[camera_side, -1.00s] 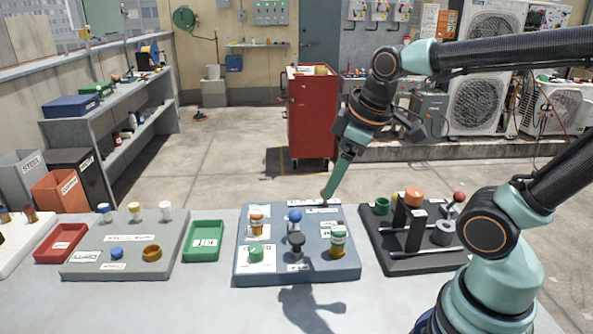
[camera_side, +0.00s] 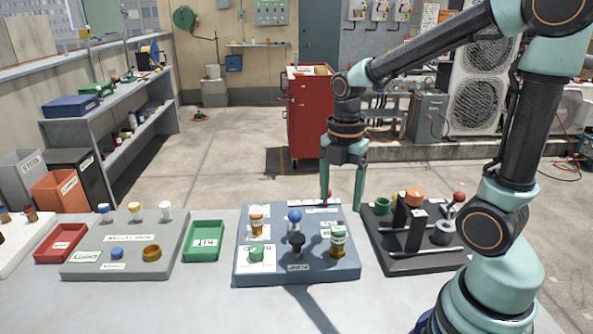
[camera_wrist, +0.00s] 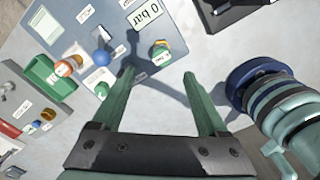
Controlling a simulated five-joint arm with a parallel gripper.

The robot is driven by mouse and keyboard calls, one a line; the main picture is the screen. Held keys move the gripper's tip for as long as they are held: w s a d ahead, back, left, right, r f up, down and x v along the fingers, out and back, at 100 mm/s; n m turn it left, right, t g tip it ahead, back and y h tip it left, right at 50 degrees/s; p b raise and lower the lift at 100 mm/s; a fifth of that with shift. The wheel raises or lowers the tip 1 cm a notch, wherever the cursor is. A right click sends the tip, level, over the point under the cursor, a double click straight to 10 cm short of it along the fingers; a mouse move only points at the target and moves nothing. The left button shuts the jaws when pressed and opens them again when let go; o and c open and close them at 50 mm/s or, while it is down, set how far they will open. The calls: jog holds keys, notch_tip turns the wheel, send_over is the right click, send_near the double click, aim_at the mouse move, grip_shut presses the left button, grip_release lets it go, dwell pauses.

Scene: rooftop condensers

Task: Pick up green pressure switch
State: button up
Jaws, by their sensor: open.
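A piece with a green top and amber lower body (camera_side: 338,241) stands upright at the right of the blue-grey board (camera_side: 315,270); it also shows in the wrist view (camera_wrist: 160,49). A shorter green piece (camera_side: 256,254) stands at the board's front left. I cannot tell for sure which is the pressure switch. My gripper (camera_side: 342,204) points down over the board's far right, its two green fingers apart with nothing between them. In the wrist view the fingertips (camera_wrist: 159,72) stop short of the green-topped piece.
An orange-topped piece (camera_side: 257,221), a blue ball knob (camera_side: 294,216) and a dark piece (camera_side: 296,241) stand close by on the board. A black fixture (camera_side: 415,262) is to the right. A green tray (camera_side: 204,241) and a grey board (camera_side: 130,262) are to the left.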

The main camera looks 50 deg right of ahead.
aim_at(339, 228)
notch_tip(339, 228, down, 10)
jog(key=shift+s+r, duration=0.15)
jog(key=shift+r, duration=0.1)
dwell(0.3)
jog(key=shift+c, duration=0.4)
grip_shut()
